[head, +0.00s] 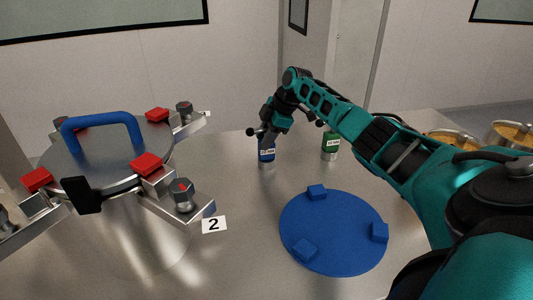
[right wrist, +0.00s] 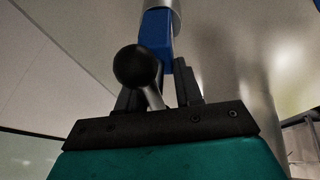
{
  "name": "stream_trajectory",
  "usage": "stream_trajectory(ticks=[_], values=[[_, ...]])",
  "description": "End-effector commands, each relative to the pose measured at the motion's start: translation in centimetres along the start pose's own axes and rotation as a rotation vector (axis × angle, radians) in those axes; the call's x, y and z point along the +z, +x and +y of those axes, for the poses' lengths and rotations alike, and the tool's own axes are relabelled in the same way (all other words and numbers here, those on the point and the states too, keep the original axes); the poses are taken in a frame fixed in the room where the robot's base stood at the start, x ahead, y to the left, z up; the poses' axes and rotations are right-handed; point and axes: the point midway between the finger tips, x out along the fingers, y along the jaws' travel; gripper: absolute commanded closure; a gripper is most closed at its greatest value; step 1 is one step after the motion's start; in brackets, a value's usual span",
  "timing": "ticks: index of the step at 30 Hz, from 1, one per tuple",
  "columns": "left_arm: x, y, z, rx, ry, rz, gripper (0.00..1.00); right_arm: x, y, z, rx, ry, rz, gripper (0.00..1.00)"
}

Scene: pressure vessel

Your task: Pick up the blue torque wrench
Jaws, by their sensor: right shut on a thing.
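The blue torque wrench (head: 266,153) stands upright at the middle of the metal table, with a white label on its blue body and a metal lower end. My right gripper (head: 270,130) is shut on its upper part. In the right wrist view, the wrench's blue body (right wrist: 155,30) extends beyond my right gripper's fingers (right wrist: 160,88), and a black ball knob on a metal rod shows close to them. I cannot tell whether the wrench's lower end touches the table. My left gripper is not in view.
A green tool (head: 330,147) stands just to the right. A round blue plate (head: 335,235) with raised blocks lies in front. The pressure vessel lid (head: 105,155) with its blue handle and red clamps stands at left, near a "2" card (head: 214,225). Wooden-topped containers (head: 452,140) are at right.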

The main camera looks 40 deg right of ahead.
Motion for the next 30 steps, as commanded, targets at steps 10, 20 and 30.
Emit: stream_trajectory(ticks=[10,20,30], values=[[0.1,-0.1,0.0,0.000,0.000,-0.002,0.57,-0.1,-0.2,0.1,0.005,-0.002,0.001,1.00],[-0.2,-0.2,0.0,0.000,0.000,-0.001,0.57,-1.2,-3.0,0.8,0.008,-0.003,0.003,1.00],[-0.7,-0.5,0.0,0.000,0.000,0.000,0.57,-4.3,-10.2,2.4,0.011,-0.003,0.006,1.00]])
